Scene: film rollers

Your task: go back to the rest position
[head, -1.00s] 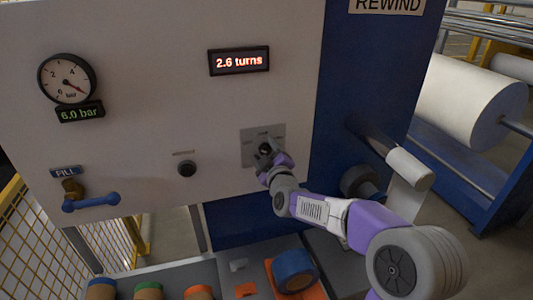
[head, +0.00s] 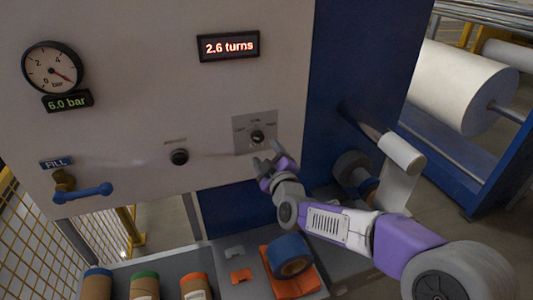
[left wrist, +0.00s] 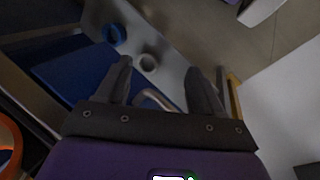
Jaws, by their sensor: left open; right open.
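My right gripper (head: 274,160) is open and empty in the head view. It is just below and right of the black selector knob (head: 257,137) on its grey plate, apart from it. The right arm comes in from the lower right. My left gripper (left wrist: 160,85) shows only in the left wrist view, with its two dark fingers spread and nothing between them held. Behind the fingers there are a blue surface and a grey surface, dim and partly hidden.
The panel carries a gauge (head: 52,68), a display reading 2.6 turns (head: 229,46), a black button (head: 179,157) and a blue valve handle (head: 84,193). A white film roll (head: 455,88) stands right.

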